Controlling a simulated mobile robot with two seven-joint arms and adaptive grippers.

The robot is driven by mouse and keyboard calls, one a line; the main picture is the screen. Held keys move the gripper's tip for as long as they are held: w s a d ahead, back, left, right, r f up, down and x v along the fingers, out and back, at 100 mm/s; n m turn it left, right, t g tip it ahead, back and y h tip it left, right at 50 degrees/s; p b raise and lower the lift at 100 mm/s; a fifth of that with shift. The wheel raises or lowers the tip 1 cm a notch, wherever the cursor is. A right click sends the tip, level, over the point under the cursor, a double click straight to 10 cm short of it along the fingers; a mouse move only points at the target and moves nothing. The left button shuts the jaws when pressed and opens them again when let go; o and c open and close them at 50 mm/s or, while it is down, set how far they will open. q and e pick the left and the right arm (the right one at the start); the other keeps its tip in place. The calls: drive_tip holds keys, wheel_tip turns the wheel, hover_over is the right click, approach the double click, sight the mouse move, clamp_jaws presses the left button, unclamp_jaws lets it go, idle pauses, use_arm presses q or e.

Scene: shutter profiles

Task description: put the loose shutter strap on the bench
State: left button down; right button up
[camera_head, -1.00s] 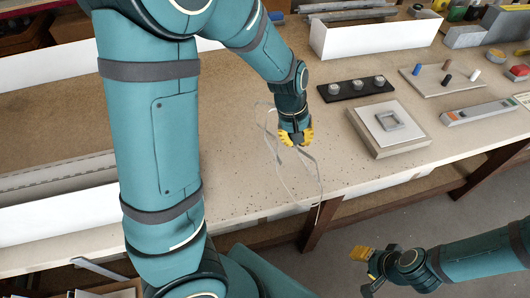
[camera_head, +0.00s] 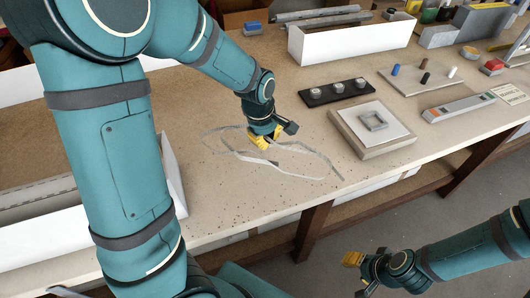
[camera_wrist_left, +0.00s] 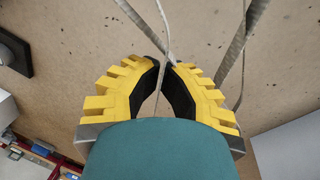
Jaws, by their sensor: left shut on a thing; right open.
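The loose shutter strap (camera_head: 300,150) is a thin grey-white band in loose loops. In the head view it lies over the bench top (camera_head: 235,205), around and below my left gripper (camera_head: 262,139). Its right end reaches near the front edge of the bench. In the left wrist view the strap (camera_wrist_left: 237,45) passes between the yellow fingertips of my left gripper (camera_wrist_left: 168,68), which are shut on it. I cannot tell whether all its loops touch the bench. My right gripper (camera_head: 358,274) is open and empty, off the bench at the lower right.
A black strip with round knobs (camera_head: 337,92) and a square block with a frame on it (camera_head: 373,128) stand right of the strap. A white box (camera_head: 350,42) is behind. A white open trough (camera_head: 172,180) is at left. The bench front is clear.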

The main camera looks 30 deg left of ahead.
sight(268, 155)
use_arm(q)
drive_tip(key=shift+f+b, duration=0.7)
drive_tip(key=shift+f, duration=1.6)
drive_tip(key=shift+r, duration=0.1)
drive_tip(key=c, duration=1.1)
unclamp_jaws()
drive_tip(key=shift+r, duration=0.45)
drive_tip(key=r+p, duration=0.1)
drive_tip(key=r, duration=0.2)
drive_tip(key=s+r+p, duration=0.1)
drive_tip(key=r, duration=0.3)
drive_tip(key=s+r+p, duration=0.1)
drive_tip(key=r+p, duration=0.1)
drive_tip(key=r, duration=0.2)
drive_tip(key=shift+s+a, duration=0.15)
drive_tip(key=shift+a, duration=0.15)
